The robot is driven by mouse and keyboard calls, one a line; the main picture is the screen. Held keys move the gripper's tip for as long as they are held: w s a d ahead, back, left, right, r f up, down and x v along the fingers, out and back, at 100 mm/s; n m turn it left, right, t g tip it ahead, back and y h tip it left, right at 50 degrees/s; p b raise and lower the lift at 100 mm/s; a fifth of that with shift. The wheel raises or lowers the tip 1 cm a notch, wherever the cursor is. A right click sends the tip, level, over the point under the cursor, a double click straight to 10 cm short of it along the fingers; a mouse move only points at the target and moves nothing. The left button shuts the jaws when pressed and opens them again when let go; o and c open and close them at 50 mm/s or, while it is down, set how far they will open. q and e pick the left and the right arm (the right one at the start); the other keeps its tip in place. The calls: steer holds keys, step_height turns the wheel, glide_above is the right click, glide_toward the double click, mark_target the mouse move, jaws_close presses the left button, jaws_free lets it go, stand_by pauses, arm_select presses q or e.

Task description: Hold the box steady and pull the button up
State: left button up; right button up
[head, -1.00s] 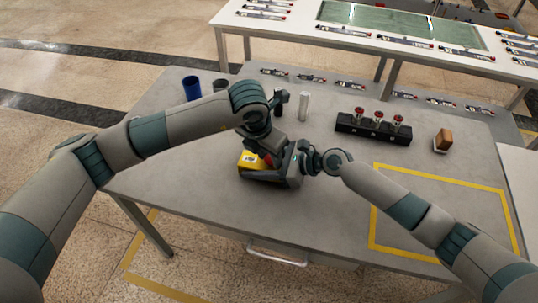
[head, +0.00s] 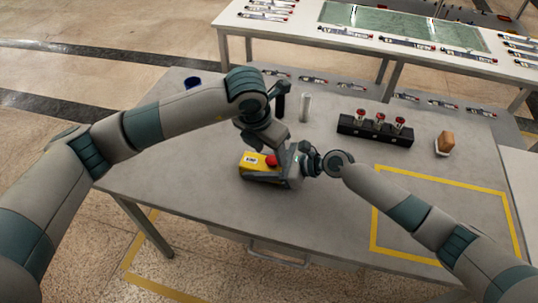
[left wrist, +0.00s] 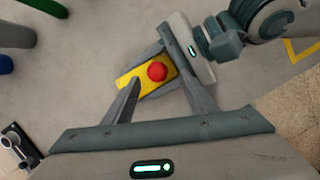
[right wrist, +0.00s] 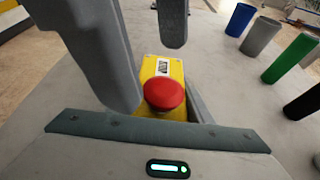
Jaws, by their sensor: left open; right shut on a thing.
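The yellow box (head: 252,168) with a black-and-white label lies on the table, left of centre in the head view. Its red mushroom button (head: 271,160) sits on top and shows whole in the left wrist view (left wrist: 157,71) and right wrist view (right wrist: 164,93). My right gripper (head: 276,176) comes from the right, low, and is shut on the box, its fingers along the sides. My left gripper (left wrist: 160,79) is open above the box, its fingers apart on either side of the button in its own wrist view. I cannot tell whether they touch it.
A black block with several red-topped pieces (head: 375,129) stands to the right. A blue cup (head: 193,83), a black cylinder (head: 280,105) and a pale cylinder (head: 304,107) stand behind. The yellow-taped area (head: 440,205) is clear.

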arm_select(q)
steer(key=v, duration=0.8)
steer(key=shift+a, duration=0.2)
steer(key=shift+w, duration=0.2)
arm_select(e)
steer(key=o, duration=1.3)
steer(key=v, duration=1.2)
